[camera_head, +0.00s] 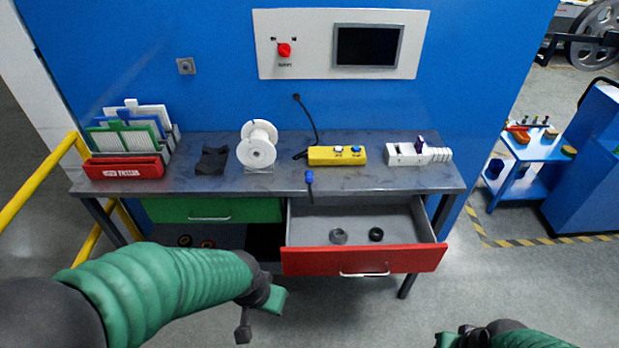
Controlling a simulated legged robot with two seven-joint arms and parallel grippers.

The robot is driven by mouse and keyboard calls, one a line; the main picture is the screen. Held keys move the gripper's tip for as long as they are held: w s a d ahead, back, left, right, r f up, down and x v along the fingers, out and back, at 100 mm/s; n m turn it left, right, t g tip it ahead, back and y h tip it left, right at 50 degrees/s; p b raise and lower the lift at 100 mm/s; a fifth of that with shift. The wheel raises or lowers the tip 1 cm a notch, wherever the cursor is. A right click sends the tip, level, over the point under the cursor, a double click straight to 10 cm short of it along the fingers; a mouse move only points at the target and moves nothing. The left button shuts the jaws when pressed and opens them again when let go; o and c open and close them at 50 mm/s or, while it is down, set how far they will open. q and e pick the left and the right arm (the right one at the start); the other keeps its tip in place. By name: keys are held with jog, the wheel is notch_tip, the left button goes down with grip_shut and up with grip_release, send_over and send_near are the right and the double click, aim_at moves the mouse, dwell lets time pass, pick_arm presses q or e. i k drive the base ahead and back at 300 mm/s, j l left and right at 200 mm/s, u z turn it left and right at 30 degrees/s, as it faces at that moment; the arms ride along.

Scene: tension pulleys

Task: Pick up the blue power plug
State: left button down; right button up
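A small blue piece with a thin black lead (309,177), which looks like the blue power plug, lies at the front edge of the grey workbench (370,181). Its black part hangs down over the edge above the open drawer. My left gripper (261,320) is in front of the bench, low and left of the plug and well apart from it. Its two fingers look spread with nothing between them. My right gripper (455,340) is at the bottom edge, partly cut off, far from the plug; its fingers do not show clearly.
A red-fronted drawer (364,260) stands open below the plug, holding two dark rings. On the bench are a yellow button box (337,156), a white spool (257,147), a white device (418,154) and a red rack (124,168). A black cable (309,116) hangs behind.

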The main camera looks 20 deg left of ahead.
aim_at(308, 174)
jog(key=i+u, duration=0.1)
jog(key=i, duration=0.5)
jog(key=i+l+u, duration=0.1)
jog(key=i, duration=0.45)
jog(key=l, duration=0.1)
